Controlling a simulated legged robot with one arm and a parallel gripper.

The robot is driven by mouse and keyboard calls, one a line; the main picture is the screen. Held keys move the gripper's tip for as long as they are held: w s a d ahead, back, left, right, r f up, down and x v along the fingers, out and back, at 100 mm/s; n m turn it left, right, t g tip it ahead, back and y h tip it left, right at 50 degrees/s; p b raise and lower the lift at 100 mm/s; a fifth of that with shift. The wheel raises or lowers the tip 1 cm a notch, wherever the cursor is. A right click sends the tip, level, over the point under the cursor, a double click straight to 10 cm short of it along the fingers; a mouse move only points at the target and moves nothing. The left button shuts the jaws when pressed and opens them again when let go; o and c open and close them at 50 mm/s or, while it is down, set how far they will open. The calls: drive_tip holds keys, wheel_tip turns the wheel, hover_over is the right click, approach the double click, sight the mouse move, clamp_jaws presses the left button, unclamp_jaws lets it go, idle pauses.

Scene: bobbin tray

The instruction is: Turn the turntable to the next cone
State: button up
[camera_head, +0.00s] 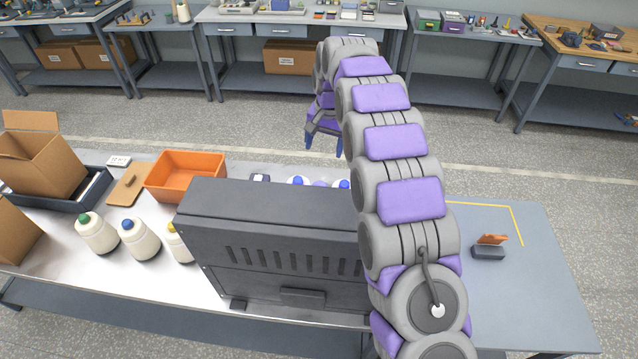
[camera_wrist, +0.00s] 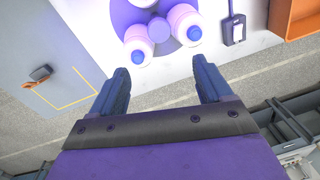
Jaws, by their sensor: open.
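The turntable (camera_wrist: 164,46) is a round grey and purple plate at the top edge of the wrist view, partly cut off. Two pale cones with blue tips stand on it, a left cone (camera_wrist: 137,42) and a right cone (camera_wrist: 185,22). In the head view only blue-and-white cone tops (camera_head: 297,181) show behind the dark machine housing (camera_head: 275,235), which hides most of the turntable. My gripper (camera_wrist: 160,66) is open and empty, its two blue fingers apart and short of the cones in the picture. In the head view it (camera_head: 323,142) hangs beyond the table's far edge.
A small dark switch box (camera_wrist: 235,29) lies right of the turntable in the wrist view. An orange bin (camera_head: 186,154) stands left of the housing. A dark block with an orange piece (camera_head: 489,251) sits by yellow lines at right.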

drive_tip(key=f, duration=1.1)
drive_tip(key=a+f, duration=0.1)
drive_tip(key=f, duration=0.4)
drive_tip(key=shift+w+a+f, duration=0.1)
drive_tip(key=shift+w+f, duration=0.05)
drive_tip(key=shift+f, duration=0.1)
clamp_jaws()
